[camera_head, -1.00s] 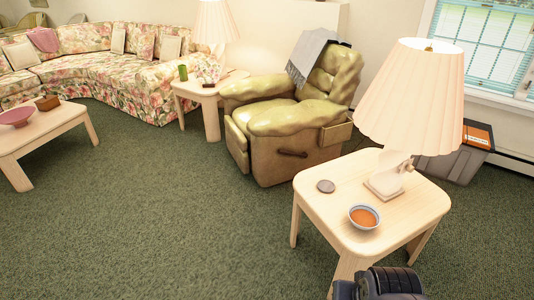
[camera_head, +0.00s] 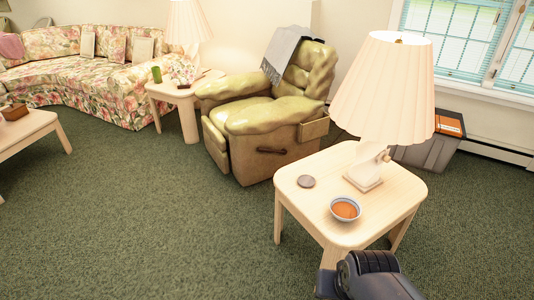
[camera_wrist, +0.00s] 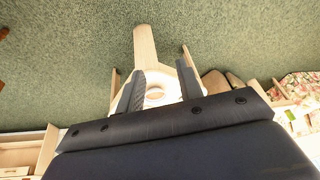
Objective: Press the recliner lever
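The olive-green padded recliner (camera_head: 262,116) stands at the centre of the head view, angled to the left. Its dark lever (camera_head: 271,150) lies roughly level on the side facing me, low on the body. In the wrist view my gripper (camera_wrist: 160,86) is open, its two dark fingers apart with nothing visibly held. A pale round shape shows beyond the fingers; I cannot tell what it is. In the head view a dark part of my arm shows at the bottom right, well apart from the recliner. I cannot make out the lever in the wrist view.
A pale side table (camera_head: 297,188) with a bowl (camera_head: 345,209), a grey disc (camera_head: 306,182) and a lamp (camera_head: 385,95) stands between my arm and the recliner. Green carpet (camera_head: 150,230) is clear to the left. A grey blanket (camera_head: 285,50) hangs on the recliner.

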